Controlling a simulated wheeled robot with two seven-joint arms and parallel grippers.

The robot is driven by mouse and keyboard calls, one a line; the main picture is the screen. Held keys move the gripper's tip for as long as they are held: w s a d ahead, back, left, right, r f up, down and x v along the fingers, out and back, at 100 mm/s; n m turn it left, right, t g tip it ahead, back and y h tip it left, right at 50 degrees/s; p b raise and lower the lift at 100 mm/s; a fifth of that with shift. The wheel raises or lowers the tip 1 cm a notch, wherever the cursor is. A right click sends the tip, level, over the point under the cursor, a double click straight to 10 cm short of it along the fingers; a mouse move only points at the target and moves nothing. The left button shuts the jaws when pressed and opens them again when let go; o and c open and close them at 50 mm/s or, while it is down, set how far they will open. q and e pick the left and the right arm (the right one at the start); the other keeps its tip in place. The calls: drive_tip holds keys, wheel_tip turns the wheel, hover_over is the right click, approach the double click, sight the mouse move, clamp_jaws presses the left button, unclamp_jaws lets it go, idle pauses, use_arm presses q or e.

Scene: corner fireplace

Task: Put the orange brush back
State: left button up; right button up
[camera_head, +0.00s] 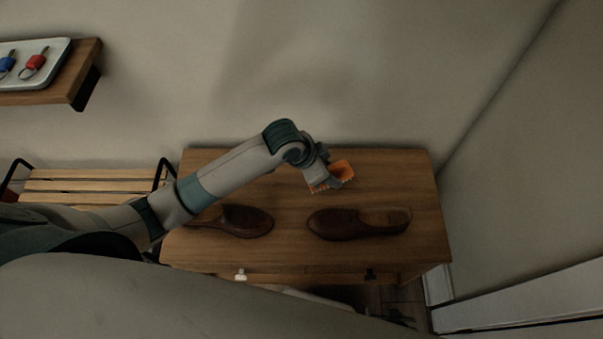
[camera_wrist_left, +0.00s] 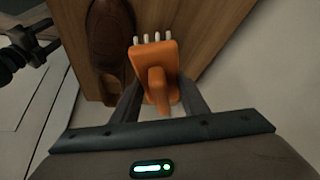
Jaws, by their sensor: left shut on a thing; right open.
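The orange brush (camera_head: 345,168) is held above the wooden cabinet top (camera_head: 390,172), past the right shoe. My left gripper (camera_head: 329,182) is shut on it. In the left wrist view, the brush (camera_wrist_left: 160,78) sits between the fingers, with several pale bristle tufts at its far end. Its handle points back toward the wrist. I cannot tell whether the brush touches the cabinet top.
Two brown shoes, left (camera_head: 243,221) and right (camera_head: 345,224), lie on the cabinet top. A slatted bench (camera_head: 90,187) stands at the left. A wall shelf (camera_head: 85,62) holds a white tray (camera_head: 62,68) with blue and red keys.

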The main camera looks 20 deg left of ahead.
use_arm(q)
drive_tip(key=shift+a, duration=0.15)
drive_tip(key=w+a+f, duration=0.1)
drive_tip(key=a+f, duration=0.1)
drive_tip(key=a, duration=0.1)
drive_tip(key=w+a+f, duration=0.2)
drive_tip(key=a, duration=0.2)
drive_tip(key=w+a+f, duration=0.2)
drive_tip(key=a+f, duration=0.1)
drive_tip(key=shift+a, duration=0.2)
drive_tip(key=shift+f, duration=2)
drive_tip(key=o, duration=0.8)
drive_tip(key=shift+f, duration=0.15)
drive_tip(key=o, duration=0.4)
